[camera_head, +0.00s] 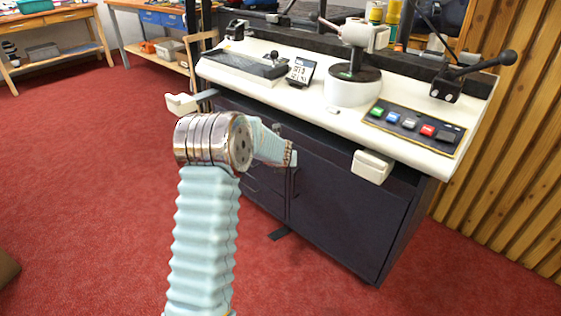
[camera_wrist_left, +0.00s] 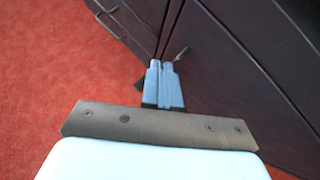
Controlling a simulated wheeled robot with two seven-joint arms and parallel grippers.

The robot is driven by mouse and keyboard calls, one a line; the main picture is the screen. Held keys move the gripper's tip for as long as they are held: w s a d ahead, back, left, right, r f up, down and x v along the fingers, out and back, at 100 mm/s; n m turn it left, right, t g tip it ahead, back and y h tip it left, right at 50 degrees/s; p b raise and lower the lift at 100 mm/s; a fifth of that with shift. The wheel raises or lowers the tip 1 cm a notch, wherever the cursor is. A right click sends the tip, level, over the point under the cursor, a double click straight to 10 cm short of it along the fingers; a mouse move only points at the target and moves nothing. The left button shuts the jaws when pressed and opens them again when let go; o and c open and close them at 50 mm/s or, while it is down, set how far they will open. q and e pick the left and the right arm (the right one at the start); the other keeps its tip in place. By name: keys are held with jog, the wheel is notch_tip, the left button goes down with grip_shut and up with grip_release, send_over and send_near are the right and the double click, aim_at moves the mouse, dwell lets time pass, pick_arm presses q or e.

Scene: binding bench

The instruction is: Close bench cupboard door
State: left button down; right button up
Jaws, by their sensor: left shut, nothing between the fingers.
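The bench cupboard door (camera_head: 345,215) is dark and forms the right front of the bench's lower body. It looks flush or almost flush with the front; any small gap is hard to judge. In the left wrist view the door (camera_wrist_left: 235,85) fills the right side, with a dark seam at its left edge and a small metal handle (camera_wrist_left: 181,54) beside the seam. My left gripper (camera_head: 294,158) reaches the cupboard front near the door's handle edge. In the wrist view its fingers (camera_wrist_left: 164,68) are together and empty, at the seam just below the handle; contact cannot be told.
The bench top (camera_head: 225,70) overhangs the cupboard and carries a button panel (camera_head: 415,125), levers and a round post. A cream block (camera_head: 372,166) juts out above the door. Drawers (camera_head: 265,180) lie left of the door. Red carpet (camera_head: 90,190) is clear in front.

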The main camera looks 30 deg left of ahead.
pick_arm(q)
jog(key=s+a+r+p, duration=0.1)
jog(key=s+r, duration=0.6)
jog(key=shift+f, duration=0.15)
jog(key=s+d+f+n+g+h, duration=0.2)
jog(key=s+d+f+n+h, duration=0.4)
jog(key=d+f, duration=0.55)
jog(key=s+d+f+n+g+h, duration=0.15)
jog(key=s+d+f+n, duration=0.25)
jog(key=d+f+n, duration=0.55)
jog(key=s+d+f+n+g, duration=0.2)
jog(key=s+d+f+n, duration=0.2)
jog(key=s+d+n, duration=0.3)
jog(key=s+d+f+n+g+h, duration=0.1)
jog(key=s+d+f+n+g, duration=0.1)
jog(key=s+d+f+n, duration=0.3)
jog(key=s+d+n, duration=0.3)
jog(key=s+n, duration=0.1)
jog(key=s, duration=0.1)
jog(key=shift+s+f, duration=0.1)
